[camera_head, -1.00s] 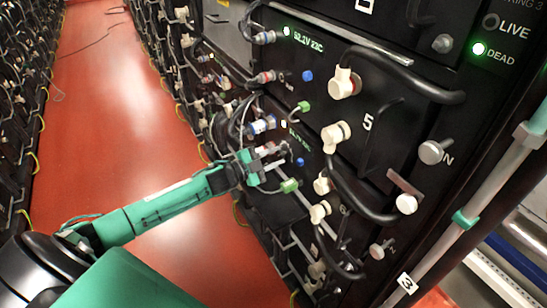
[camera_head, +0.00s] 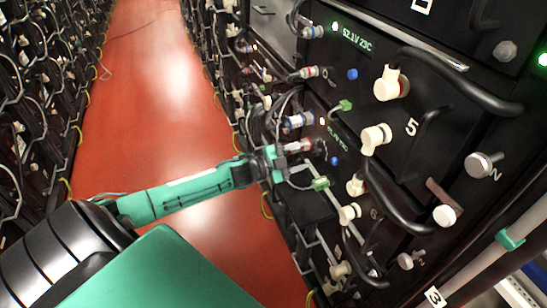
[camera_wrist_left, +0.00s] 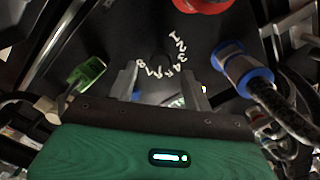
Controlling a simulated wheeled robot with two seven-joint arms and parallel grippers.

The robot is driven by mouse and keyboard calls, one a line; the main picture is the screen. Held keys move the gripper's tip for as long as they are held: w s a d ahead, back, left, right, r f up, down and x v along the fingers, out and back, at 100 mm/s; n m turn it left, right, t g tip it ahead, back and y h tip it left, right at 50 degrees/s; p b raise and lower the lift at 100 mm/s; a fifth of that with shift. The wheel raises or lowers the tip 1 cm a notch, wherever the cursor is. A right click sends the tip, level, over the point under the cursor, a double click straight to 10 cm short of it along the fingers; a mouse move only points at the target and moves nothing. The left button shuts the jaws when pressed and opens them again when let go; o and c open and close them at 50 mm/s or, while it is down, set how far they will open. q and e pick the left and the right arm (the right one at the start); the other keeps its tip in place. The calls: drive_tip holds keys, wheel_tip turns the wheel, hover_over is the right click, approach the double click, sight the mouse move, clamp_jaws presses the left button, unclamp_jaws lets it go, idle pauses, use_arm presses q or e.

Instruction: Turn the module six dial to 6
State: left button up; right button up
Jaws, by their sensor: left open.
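Module six is the lower black unit (camera_head: 338,205), with a pale 6 on its face, below module five. The dial shows in the left wrist view as a dark area inside an arc of white numbers (camera_wrist_left: 178,52) from 1 to 8. Its knob is too dark to read a setting. My left gripper (camera_head: 287,163) is at the module's left side in the head view, among cables and connectors, and hides the dial there. In the left wrist view its fingers (camera_wrist_left: 160,88) are apart, just below the numbers, with nothing held. My right gripper is not in view.
A blue-collared connector (camera_wrist_left: 243,78) with a thick cable stands right of the fingers, a green connector (camera_wrist_left: 87,74) left, and a red connector (camera_wrist_left: 202,3) above. A blue button (camera_head: 335,160) and thick black cables (camera_head: 390,205) are close by. The red aisle floor (camera_head: 150,100) is clear.

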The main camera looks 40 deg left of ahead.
use_arm(q)
drive_tip(key=v, duration=1.1)
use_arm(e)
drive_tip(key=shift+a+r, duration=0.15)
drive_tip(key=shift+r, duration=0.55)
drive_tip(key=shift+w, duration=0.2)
